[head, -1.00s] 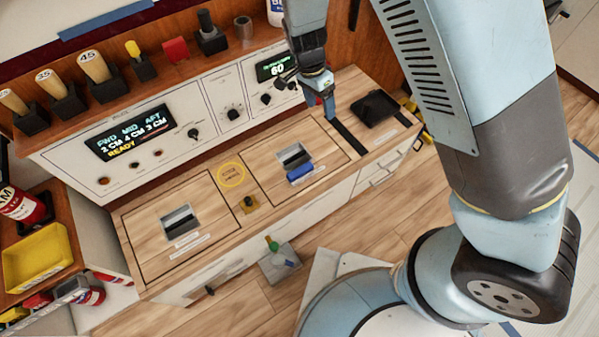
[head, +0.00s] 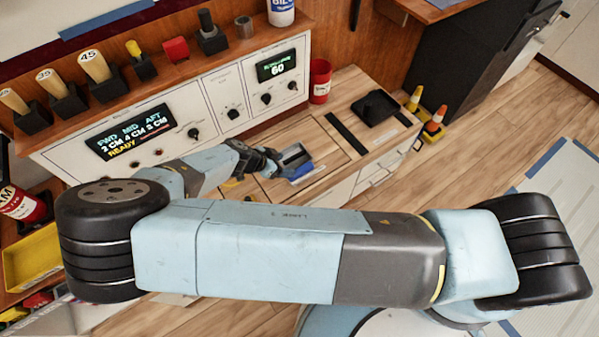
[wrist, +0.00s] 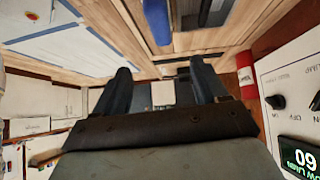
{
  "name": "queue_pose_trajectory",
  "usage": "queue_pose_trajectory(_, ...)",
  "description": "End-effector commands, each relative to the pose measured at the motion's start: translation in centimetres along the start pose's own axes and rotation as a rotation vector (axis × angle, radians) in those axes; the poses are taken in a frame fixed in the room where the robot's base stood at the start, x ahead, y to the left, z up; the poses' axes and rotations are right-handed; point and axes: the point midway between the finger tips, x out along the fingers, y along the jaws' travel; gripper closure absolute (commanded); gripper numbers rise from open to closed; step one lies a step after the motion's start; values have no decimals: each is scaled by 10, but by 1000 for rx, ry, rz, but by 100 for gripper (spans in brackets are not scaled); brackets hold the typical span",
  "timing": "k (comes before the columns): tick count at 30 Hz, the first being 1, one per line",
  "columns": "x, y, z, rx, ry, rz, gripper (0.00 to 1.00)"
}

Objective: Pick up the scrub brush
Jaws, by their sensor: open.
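I cannot surely pick out a scrub brush. A small blue block (head: 299,172) lies by the grey recess of the right wooden hatch (head: 318,140); whether it is a brush is too small to tell. Part of a blue thing also shows at the top of the wrist view (wrist: 157,20). My gripper (head: 275,160) is just left of the block in the head view, above the counter, apart from it as far as I can see. In the wrist view my gripper (wrist: 162,88) is open, with nothing held between its fingers. My arm hides the left hatch.
Wooden-handled tools (head: 95,66) in black holders, a yellow-handled tool (head: 134,48) and a red block (head: 176,49) stand on the shelf. A red can (head: 320,80) and a black tray (head: 377,107) are on the counter's right. A yellow bin (head: 32,258) is at left.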

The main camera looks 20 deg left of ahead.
Motion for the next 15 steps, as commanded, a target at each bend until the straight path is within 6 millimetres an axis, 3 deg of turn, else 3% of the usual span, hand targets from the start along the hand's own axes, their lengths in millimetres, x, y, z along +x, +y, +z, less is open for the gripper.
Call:
queue_pose_trajectory(8, 10, -1, 14, 13, 47, -47, 28)
queue_pose_trajectory(15, 49, -3, 12, 15, 47, -44, 28)
